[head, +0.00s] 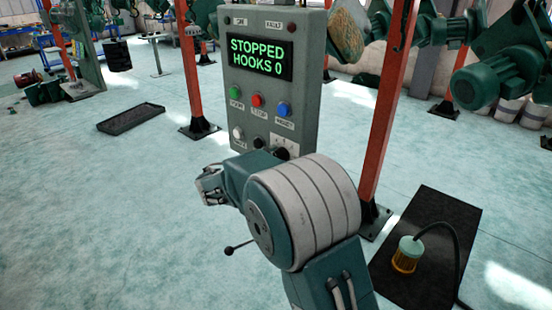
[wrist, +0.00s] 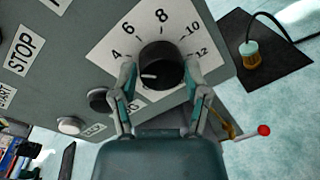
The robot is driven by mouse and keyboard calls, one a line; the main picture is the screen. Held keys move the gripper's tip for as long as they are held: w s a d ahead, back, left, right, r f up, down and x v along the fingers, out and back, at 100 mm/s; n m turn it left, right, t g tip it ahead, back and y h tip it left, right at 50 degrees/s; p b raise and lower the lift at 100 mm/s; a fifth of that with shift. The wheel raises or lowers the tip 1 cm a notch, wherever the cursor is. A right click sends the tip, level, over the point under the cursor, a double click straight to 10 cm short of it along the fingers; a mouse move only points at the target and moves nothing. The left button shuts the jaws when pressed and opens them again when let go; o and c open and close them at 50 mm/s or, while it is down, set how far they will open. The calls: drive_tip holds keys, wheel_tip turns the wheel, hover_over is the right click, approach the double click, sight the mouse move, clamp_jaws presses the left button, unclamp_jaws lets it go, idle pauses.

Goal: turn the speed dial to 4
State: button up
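The speed dial (wrist: 160,66) is a black round knob on a white scale plate (wrist: 106,52) in the wrist view. The numbers 4, 6, 8, 10 and 12 show around it. Its white pointer mark faces left and slightly down, a little below the 4. My gripper (wrist: 160,72) has one finger on each side of the knob. The fingers are spread, with what looks like a narrow gap to the knob; contact is unclear. In the head view the dial (head: 282,152) is partly hidden behind my arm on the grey control box (head: 310,75).
The box screen (head: 260,58) reads STOPPED, HOOKS 0. Green (head: 235,91), red (head: 257,100) and blue (head: 284,108) buttons sit above the dial. A white button (wrist: 69,125) and a black knob (wrist: 99,99) are close by. An orange post (head: 388,110) stands right of the box.

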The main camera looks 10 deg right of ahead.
drive_tip(key=shift+o, duration=0.9)
drive_tip(key=shift+a, duration=0.1)
drive_tip(key=v, duration=1.2)
